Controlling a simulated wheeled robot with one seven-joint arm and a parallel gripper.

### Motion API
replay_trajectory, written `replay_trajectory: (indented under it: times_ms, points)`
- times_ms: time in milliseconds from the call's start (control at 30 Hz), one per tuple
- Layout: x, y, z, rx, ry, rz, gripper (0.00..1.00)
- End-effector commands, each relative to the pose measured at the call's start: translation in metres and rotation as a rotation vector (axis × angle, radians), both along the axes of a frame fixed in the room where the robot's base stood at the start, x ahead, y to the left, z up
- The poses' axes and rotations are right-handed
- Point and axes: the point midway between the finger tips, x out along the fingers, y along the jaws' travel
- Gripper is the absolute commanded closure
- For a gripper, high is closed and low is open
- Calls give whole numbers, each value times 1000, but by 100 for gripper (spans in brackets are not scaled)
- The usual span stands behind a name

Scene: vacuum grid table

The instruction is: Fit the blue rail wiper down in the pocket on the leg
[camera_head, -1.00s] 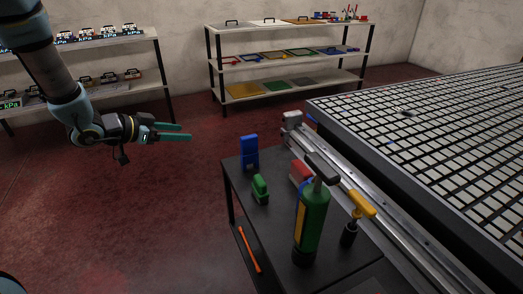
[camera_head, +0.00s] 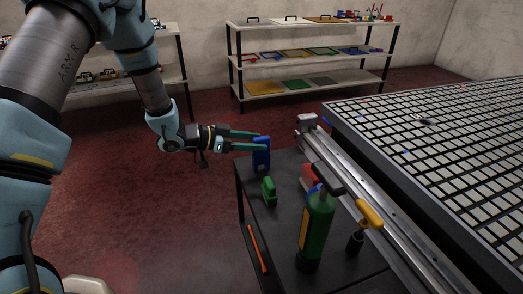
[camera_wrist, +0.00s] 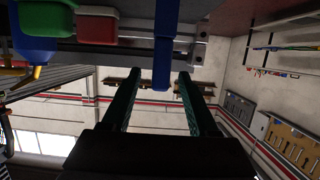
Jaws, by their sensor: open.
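The blue rail wiper (camera_head: 261,158) stands upright at the far left corner of the small dark side table (camera_head: 285,165). My gripper (camera_head: 262,140) has come in from the left, and its two green fingers are level with the wiper's upper part. In the wrist view the blue wiper (camera_wrist: 162,62) hangs into the gap between the open fingertips (camera_wrist: 158,76), with space seen on both sides. The jaws are not closed on it. I cannot make out a pocket on a leg in either view.
A rail (camera_head: 370,210) and the grid table (camera_head: 430,130) lie right.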

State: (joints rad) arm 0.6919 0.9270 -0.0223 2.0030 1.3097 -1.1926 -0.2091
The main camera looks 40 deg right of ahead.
Motion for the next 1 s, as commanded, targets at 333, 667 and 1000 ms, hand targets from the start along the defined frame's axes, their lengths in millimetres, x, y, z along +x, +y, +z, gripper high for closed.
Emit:
replay_trajectory:
  times_ms: [333,667,1000]
  points:
    - [-8,-22,-7,1,-1,1,40]
    - [-8,-21,-7,1,-1,1,65]
    - [-8,-21,-7,1,-1,1,100]
